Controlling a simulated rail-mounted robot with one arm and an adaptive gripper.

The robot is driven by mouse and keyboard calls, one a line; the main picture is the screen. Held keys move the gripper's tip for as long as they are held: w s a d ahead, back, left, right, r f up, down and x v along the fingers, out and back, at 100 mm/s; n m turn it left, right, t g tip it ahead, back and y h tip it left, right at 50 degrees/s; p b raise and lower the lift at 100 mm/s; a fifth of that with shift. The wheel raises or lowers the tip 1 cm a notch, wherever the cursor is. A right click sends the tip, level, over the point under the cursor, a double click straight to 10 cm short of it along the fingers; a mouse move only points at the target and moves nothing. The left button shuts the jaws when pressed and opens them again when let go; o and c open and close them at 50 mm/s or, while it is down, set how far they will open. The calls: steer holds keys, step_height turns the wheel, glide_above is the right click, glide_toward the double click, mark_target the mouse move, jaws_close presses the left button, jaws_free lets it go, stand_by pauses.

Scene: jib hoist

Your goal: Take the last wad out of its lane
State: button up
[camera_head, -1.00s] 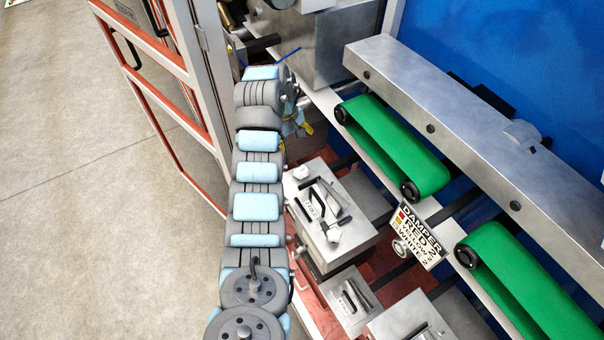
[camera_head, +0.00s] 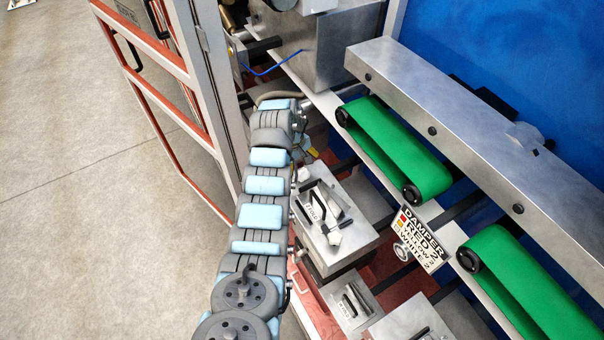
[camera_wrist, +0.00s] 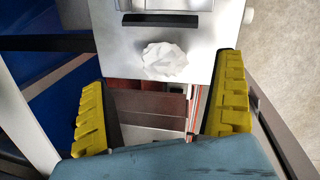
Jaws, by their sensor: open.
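A white crumpled wad (camera_wrist: 165,62) sits near the edge of a pale grey metal surface in the wrist view, just past the fingertips and between their lines. My gripper (camera_wrist: 162,88) is open, its yellow ribbed fingers wide apart with nothing between them. In the head view, whitish lumps lie at two ends of a grey box top (camera_head: 345,246): one far lump (camera_head: 303,173) and one near lump (camera_head: 334,235). I cannot tell for certain which is the wad in the wrist view. My gripper is mostly hidden behind my arm there; a yellow part shows beside the far end of the box.
Green belt rollers (camera_head: 395,145) and a damper sign (camera_head: 422,237) are to the right. A red-and-grey frame (camera_head: 165,75) stands close on the left. A blue cable (camera_head: 272,68) hangs behind my arm.

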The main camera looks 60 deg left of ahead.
mark_target(301, 171)
steer(key=shift+f+p, duration=0.5)
steer(key=shift+f, duration=0.75)
steer(key=shift+w+f, duration=0.2)
steer(key=shift+f, duration=0.9)
steer(key=c, duration=1)
